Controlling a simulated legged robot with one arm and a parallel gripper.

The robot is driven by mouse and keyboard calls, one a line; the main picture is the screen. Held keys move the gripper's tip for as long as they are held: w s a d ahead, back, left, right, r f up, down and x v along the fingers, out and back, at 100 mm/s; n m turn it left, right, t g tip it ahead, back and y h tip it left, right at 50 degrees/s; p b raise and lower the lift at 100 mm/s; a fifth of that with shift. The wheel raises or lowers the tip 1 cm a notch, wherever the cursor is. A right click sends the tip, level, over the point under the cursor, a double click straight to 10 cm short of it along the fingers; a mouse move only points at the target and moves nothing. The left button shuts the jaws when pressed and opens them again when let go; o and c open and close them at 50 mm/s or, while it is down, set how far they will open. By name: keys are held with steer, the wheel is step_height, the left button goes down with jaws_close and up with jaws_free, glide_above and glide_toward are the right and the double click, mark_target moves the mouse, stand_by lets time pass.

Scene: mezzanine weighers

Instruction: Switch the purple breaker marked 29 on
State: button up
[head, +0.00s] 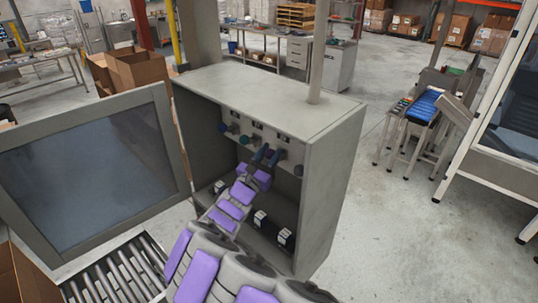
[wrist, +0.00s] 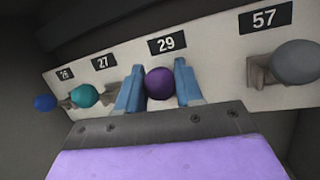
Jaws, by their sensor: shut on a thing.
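The purple breaker (wrist: 160,83) has a round knob under a black label reading 29 (wrist: 167,42). My gripper (wrist: 159,86) has its blue fingers on either side of this knob, shut on it. In the head view my gripper (head: 267,155) reaches into the grey cabinet (head: 331,170) at the breaker row, and hides most of the purple knob there. Whether the lever is up or down is hard to tell.
Left of the purple knob are a teal knob (wrist: 84,96) under 27 and a blue knob (wrist: 44,103) under 26. A grey knob (wrist: 297,62) under 57 is at right. Cabinet walls enclose the row. A roller conveyor (head: 118,272) stands at lower left.

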steer(key=shift+a+r, duration=0.1)
steer(key=shift+r, duration=0.05)
steer(key=o, duration=1)
steer(key=shift+w+a, duration=0.1)
steer(key=shift+s+f, duration=0.2)
steer(key=shift+s, duration=0.05)
steer(key=b+v, duration=0.1)
steer(key=v, duration=0.7)
steer(key=b+v, duration=0.1)
steer(key=v, duration=0.8)
steer(key=shift+w+a+b, duration=0.1)
steer(key=shift+a+b, duration=0.15)
steer(key=shift+b, duration=0.1)
